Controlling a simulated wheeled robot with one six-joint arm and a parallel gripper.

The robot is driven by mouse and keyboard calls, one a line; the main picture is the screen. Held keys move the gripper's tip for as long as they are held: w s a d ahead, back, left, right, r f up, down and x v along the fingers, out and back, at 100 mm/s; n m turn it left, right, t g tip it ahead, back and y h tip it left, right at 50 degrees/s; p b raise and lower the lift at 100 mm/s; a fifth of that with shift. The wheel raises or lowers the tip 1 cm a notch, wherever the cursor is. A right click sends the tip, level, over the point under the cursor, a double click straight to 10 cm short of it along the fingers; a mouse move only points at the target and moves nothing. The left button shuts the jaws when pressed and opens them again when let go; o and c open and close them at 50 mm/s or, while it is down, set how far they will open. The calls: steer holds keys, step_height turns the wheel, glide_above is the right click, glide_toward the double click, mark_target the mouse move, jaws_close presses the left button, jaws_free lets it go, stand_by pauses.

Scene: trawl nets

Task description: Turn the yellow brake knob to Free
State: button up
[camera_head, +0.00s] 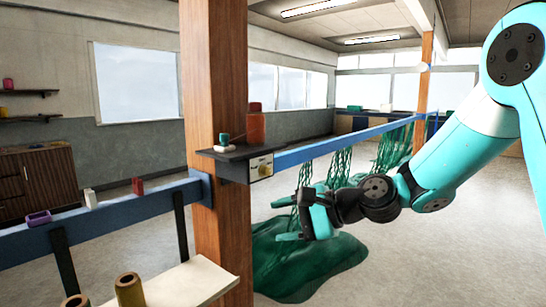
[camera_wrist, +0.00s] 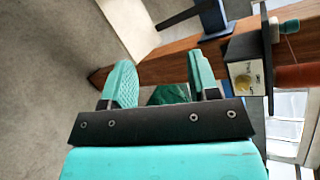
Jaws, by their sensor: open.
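The yellow brake knob (camera_head: 264,169) sits on a pale plate on the front of a dark box fixed to the wooden post (camera_head: 215,110). In the wrist view the knob (camera_wrist: 243,81) shows at the right on its pale plate (camera_wrist: 256,70); its setting and any lettering are too small to read. My gripper (camera_head: 290,217) is open and empty, below and to the right of the knob in the head view and clear of it. In the wrist view its two teal fingers (camera_wrist: 162,75) stand apart with nothing between them but background.
A dark shelf (camera_head: 232,153) above the knob holds a red-orange container (camera_head: 256,127) and a small teal item (camera_head: 224,138). A blue rail (camera_head: 350,138) carries green nets (camera_head: 340,165). A green net heap (camera_head: 310,262) lies on the floor. A pale board (camera_head: 180,285) stands at front left.

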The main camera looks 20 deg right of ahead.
steer(key=w+d+r+m+t+h+p, duration=0.1)
steer(key=w+d+r+m+t+p, duration=0.15)
steer(key=w+d+m+t, duration=0.75)
steer(key=m+g+p, duration=0.3)
steer(key=p, duration=0.4)
glide_toward(269, 171)
steer(key=x, duration=1)
steer(key=c, duration=0.9)
